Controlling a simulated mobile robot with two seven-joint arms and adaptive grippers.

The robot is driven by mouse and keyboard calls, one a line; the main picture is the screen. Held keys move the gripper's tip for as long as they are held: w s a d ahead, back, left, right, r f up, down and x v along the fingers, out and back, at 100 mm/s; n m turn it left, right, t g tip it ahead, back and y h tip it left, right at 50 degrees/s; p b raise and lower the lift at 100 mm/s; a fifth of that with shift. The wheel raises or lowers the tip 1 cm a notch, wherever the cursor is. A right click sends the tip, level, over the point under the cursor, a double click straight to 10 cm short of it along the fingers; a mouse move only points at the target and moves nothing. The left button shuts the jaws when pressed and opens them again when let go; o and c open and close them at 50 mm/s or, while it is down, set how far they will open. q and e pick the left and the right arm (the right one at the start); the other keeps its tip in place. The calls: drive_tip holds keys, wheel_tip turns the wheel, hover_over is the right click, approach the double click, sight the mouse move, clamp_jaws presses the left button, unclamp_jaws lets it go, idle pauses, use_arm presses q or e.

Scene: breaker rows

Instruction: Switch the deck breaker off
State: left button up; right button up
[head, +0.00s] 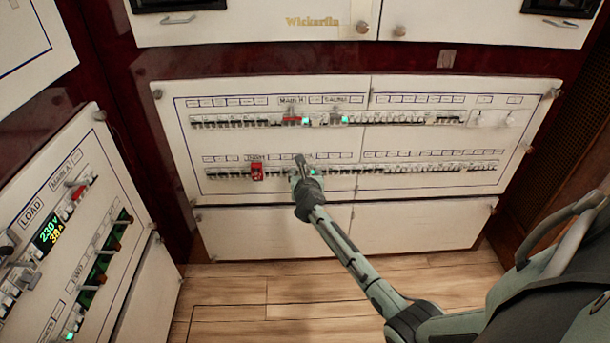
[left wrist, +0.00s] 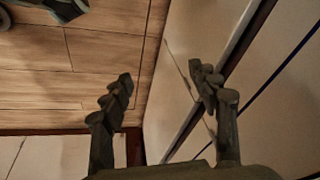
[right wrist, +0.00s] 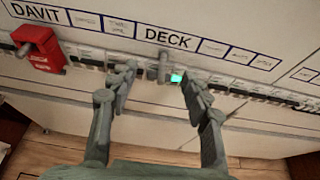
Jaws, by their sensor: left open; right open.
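The deck breaker (right wrist: 163,68) is a small grey switch under the DECK label (right wrist: 167,38) in the right wrist view, with a lit green lamp (right wrist: 177,78) beside it. My right gripper (right wrist: 157,80) is open, with one finger to each side of the breaker. I cannot tell whether the fingers touch it. My left gripper (left wrist: 162,80) is open and empty in the left wrist view, near a panel edge above the wooden floor.
A red locked-looking switch (right wrist: 37,48) under the DAVIT label is left of the deck breaker. A LOAD panel (head: 60,225) stands at the left. The wooden floor (head: 240,285) below is clear.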

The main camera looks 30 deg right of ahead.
drive_tip(key=shift+c, duration=0.3)
clamp_jaws()
drive_tip(key=shift+f, duration=0.1)
